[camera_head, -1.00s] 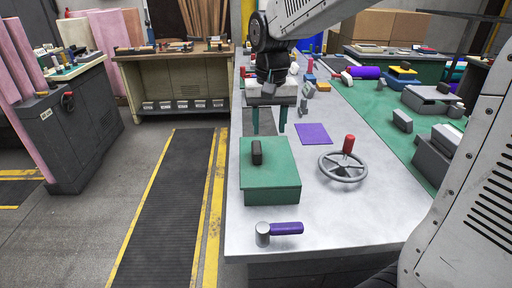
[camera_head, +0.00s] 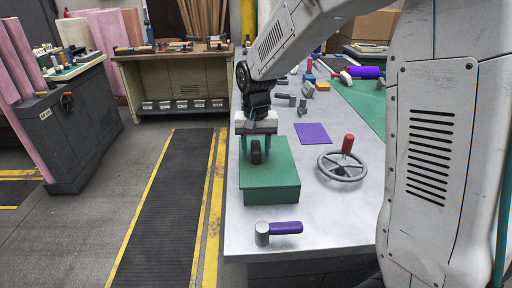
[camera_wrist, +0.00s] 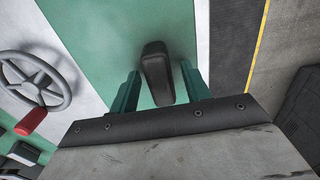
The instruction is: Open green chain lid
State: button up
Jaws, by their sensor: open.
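The green box with its lid (camera_head: 268,183) sits on the grey workbench, with a dark upright handle (camera_head: 256,154) on top. No chain shows on it. My gripper (camera_head: 255,147) is open over the far part of the lid, its green fingers on either side of the handle. In the wrist view the handle (camera_wrist: 156,72) stands between the two fingertips (camera_wrist: 160,86), with gaps on both sides. The lid's green top (camera_wrist: 110,35) lies flat beneath. The lid looks shut.
A grey handwheel with a red knob (camera_head: 348,144) stands right of the box. A purple-handled lever (camera_head: 285,228) is in front of it. A flat purple square (camera_head: 313,134) lies behind the wheel. The bench's left edge is close to the box.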

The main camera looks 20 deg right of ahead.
grip_shut()
